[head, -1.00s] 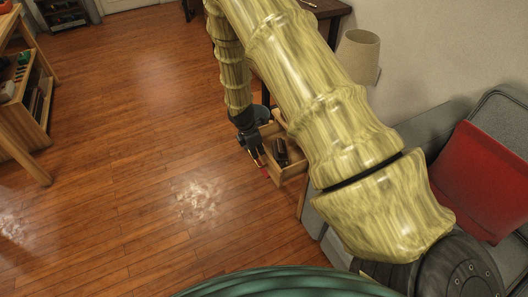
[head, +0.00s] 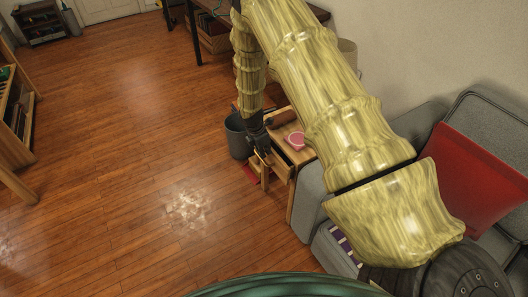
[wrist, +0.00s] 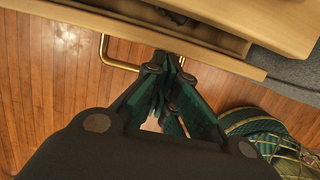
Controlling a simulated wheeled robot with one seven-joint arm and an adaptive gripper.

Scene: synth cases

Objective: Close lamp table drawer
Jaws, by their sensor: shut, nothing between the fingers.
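The lamp table (head: 300,153) is a light wooden table beside the sofa, partly hidden by my arm. Its drawer (head: 267,170) is partly open, jutting out on the left side. In the wrist view, the drawer front (wrist: 215,60) crosses the top, with a brass bar handle (wrist: 103,48) left of the fingers. A dark item (wrist: 172,14) shows inside the drawer. My gripper (head: 264,154) is shut and empty at the drawer front. Its fingertips (wrist: 172,64) overlap the front's edge in the wrist view, right of the handle; I cannot tell whether they touch.
A pink item (head: 295,140) lies on the tabletop. A dark grey bin (head: 236,136) stands beside the table. The grey sofa (head: 318,190) with a red cushion (head: 475,178) is on the right. Open wooden floor (head: 140,150) lies to the left.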

